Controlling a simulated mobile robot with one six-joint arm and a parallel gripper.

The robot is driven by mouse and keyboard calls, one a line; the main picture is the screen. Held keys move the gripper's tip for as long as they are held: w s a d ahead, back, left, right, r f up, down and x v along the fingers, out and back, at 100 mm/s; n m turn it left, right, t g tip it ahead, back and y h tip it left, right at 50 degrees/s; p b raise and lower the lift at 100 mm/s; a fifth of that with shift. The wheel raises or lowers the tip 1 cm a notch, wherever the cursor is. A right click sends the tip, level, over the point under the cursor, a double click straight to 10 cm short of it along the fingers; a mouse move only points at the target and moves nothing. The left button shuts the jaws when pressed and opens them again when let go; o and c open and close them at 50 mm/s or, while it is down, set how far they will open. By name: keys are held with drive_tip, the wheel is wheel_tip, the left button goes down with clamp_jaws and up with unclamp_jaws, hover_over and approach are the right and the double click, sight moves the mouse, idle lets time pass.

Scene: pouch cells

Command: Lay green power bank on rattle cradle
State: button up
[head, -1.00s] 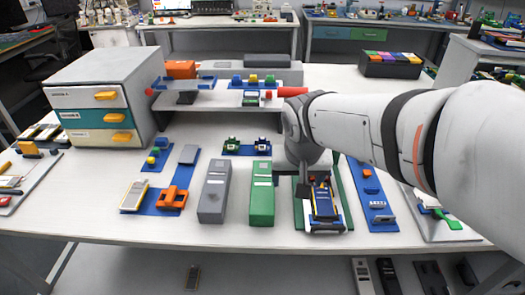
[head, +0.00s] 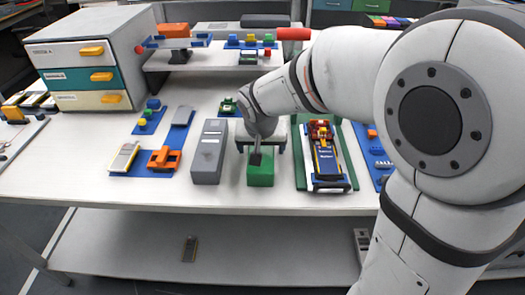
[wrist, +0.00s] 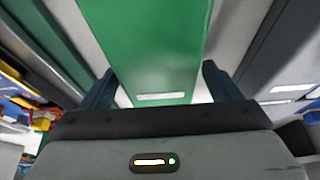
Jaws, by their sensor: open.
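The green power bank (head: 260,180) is a long green block lying on the table, its far part hidden behind my arm in the head view. In the wrist view the green power bank (wrist: 145,45) runs between the two dark fingers. My gripper (head: 259,150) is open and points down over it; the wrist view shows my gripper (wrist: 158,75) with a finger on each side and gaps between. I cannot tell for sure which thing is the rattle cradle. A stand with green side rails (head: 350,165) holds a blue and red toy car (head: 324,150).
A grey block (head: 208,152) lies close left of the green one. Blue plates with an orange part (head: 163,158) lie further left, near a drawer cabinet (head: 95,60). A raised shelf (head: 215,62) stands behind. The front table strip is clear.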

drive_tip(key=shift+c, duration=0.2)
drive_tip(key=c, duration=1.3)
